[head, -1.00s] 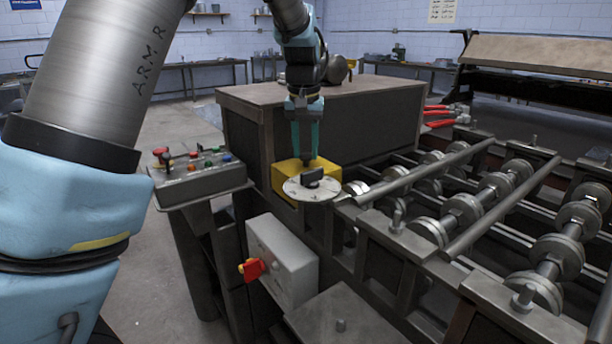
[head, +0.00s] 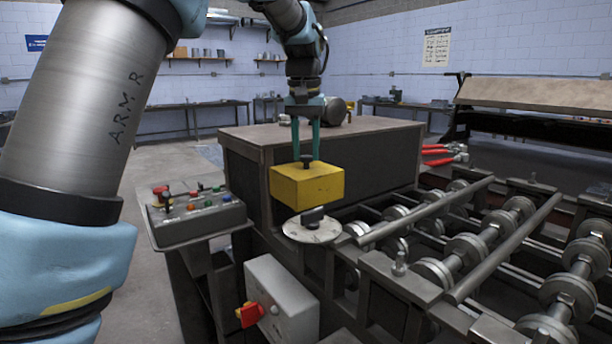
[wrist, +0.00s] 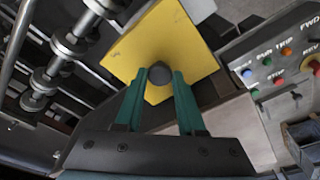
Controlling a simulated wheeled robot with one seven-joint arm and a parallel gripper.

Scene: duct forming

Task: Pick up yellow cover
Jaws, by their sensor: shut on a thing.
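The yellow cover (head: 307,186) is a box-shaped piece with a small dark knob on top. It hangs above the round dial plate (head: 312,229), clear of it in the head view. My gripper (head: 306,160) is above the cover with its teal fingers pointing down, shut on the knob. In the wrist view the cover (wrist: 163,50) shows from above, and the fingertips of my gripper (wrist: 159,84) sit on either side of the dark round knob. The dial plate has a dark handle in its middle.
The roller machine (head: 470,245) fills the right side. A large dark box (head: 345,160) stands behind the cover. A control panel with buttons (head: 197,217) is at left, and a grey switch box with a red handle (head: 283,300) is below. Red-handled tools (head: 440,155) lie at right.

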